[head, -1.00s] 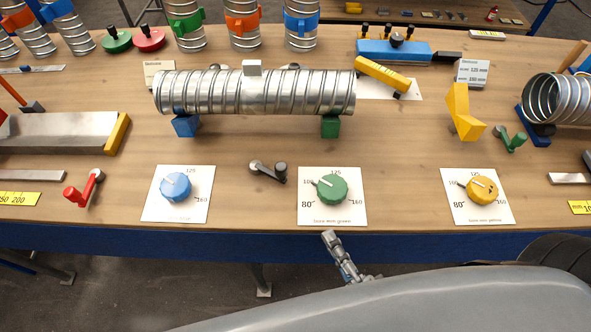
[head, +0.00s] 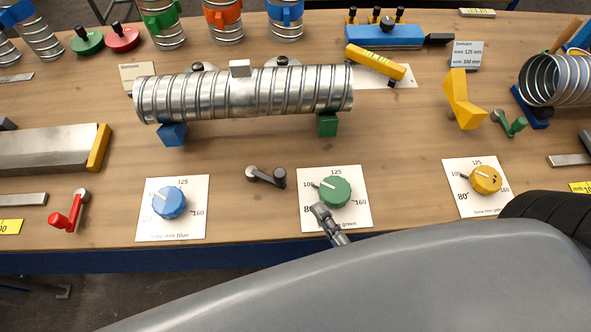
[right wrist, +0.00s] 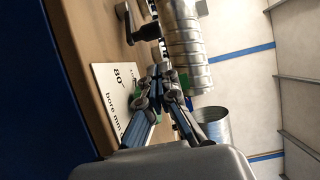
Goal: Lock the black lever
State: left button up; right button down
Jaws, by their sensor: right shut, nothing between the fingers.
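The black lever (head: 265,177) lies on the wooden table between the blue dial card and the green dial card, with a grey round hub at its left end and a dark knob at its right end. It also shows at the top of the right wrist view (right wrist: 144,32). My right gripper (head: 319,210) is shut and empty over the front left of the green dial card, right of the lever and nearer the front edge. In the right wrist view its fingertips (right wrist: 160,72) meet in front of the spiral duct. My left gripper is not in view.
The spiral duct (head: 240,95) lies behind the lever on a blue and a green block. The green dial (head: 335,191) is right beside my right gripper. A blue dial (head: 169,203) and a red lever (head: 70,213) are to the left. Bare table surrounds the lever.

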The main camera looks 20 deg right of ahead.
jog(key=shift+w+r, duration=0.1)
jog(key=shift+w, duration=0.3)
jog(key=w+p, duration=0.1)
jog(key=w, duration=0.1)
jog(key=w+a+p, duration=0.1)
jog(key=w, duration=0.2)
jog(key=w+p, duration=0.1)
jog(key=w, duration=0.2)
jog(key=shift+a, duration=0.25)
jog(key=shift+w+a, duration=0.1)
jog(key=shift+w, duration=0.5)
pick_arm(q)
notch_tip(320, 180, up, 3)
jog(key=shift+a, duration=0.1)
